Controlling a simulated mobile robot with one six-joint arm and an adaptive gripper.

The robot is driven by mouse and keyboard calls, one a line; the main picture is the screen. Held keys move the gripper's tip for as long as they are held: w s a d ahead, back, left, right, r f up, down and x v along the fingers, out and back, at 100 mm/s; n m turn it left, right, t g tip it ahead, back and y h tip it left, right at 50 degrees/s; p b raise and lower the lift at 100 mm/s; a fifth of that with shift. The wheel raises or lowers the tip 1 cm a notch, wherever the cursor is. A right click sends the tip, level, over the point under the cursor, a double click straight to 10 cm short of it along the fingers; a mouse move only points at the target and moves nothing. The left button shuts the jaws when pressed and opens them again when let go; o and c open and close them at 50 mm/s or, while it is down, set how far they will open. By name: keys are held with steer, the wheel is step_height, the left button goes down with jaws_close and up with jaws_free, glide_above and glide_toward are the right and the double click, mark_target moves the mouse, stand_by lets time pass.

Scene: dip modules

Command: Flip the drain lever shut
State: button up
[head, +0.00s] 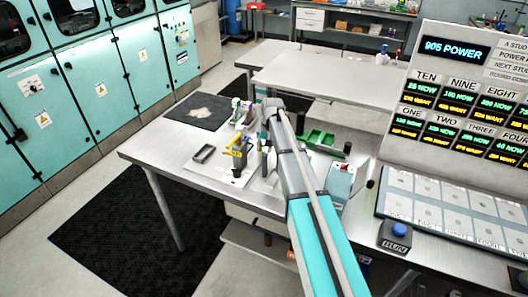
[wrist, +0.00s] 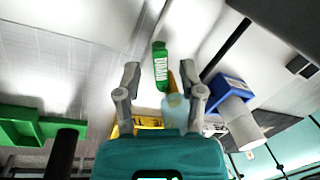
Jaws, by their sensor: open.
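A green lever grip with white lettering, seemingly the drain lever (wrist: 161,67), appears between my fingertips in the wrist view. Its lettering is turned on its side and hard to read. My gripper (wrist: 159,68) is open, with one finger on each side of the grip; I cannot tell whether either touches it. An orange-yellow part and a pale blue translucent cylinder (wrist: 175,111) lie below the grip in the picture, between the fingers. In the head view my arm hides the gripper, and I cannot pick out the lever for certain.
A blue block with a white cylinder (wrist: 240,130) is right of my gripper in the wrist view. A green tray (wrist: 38,128) is at left. In the head view, a yellow fixture (head: 238,158) and a small dark tray (head: 204,154) stand left of my arm on the table.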

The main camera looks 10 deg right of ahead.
steer(key=shift+f, duration=0.2)
jaws_close()
stand_by(0.3)
